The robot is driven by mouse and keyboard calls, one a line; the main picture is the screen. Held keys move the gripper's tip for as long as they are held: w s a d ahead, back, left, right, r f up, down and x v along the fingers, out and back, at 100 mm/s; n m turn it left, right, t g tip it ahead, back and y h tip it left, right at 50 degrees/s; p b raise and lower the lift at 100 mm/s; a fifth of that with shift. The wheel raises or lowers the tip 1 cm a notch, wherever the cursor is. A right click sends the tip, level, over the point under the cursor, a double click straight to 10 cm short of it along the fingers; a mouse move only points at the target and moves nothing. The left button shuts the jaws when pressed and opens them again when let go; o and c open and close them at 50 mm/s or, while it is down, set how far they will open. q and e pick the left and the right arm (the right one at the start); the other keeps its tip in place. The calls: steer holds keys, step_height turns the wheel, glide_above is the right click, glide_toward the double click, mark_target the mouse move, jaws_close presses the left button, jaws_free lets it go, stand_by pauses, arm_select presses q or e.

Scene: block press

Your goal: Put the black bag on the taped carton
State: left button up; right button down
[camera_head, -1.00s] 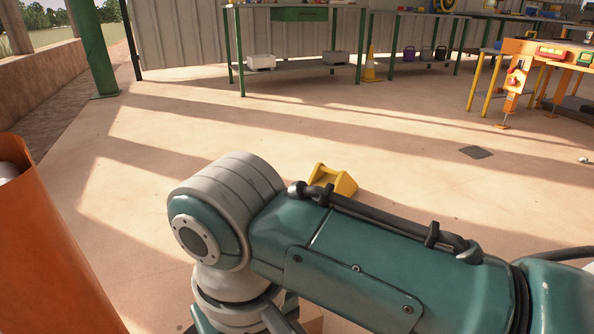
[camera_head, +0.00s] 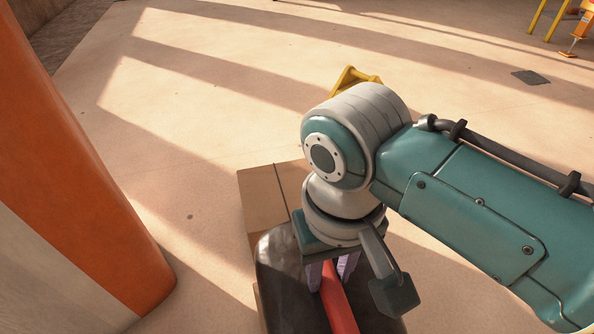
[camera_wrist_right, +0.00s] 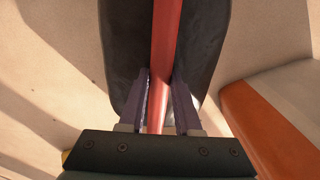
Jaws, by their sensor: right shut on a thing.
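The black bag (camera_head: 280,280) with a red handle strip (camera_head: 338,300) is at the bottom middle of the head view. My right gripper (camera_head: 330,280) points down at it, its fingers closed on the red strip. In the right wrist view the black bag (camera_wrist_right: 120,55) extends on both sides of the red strip (camera_wrist_right: 165,40), between the fingers (camera_wrist_right: 160,95). A tan carton (camera_head: 262,205) with a dark line across its top shows just behind the bag, partly covered by it. I cannot tell whether the bag touches it. My left gripper is out of view.
A yellow object (camera_head: 352,78) stands on the floor behind my right wrist, mostly hidden. A dark square plate (camera_head: 531,77) lies on the floor at the right. Orange and yellow table legs (camera_head: 574,40) show at the top right. The floor between is clear.

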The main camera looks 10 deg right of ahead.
step_height(320, 180, down, 6)
steer(key=b, duration=0.4)
steer(key=shift+w+f, duration=0.1)
steer(key=c, duration=0.6)
jaws_free()
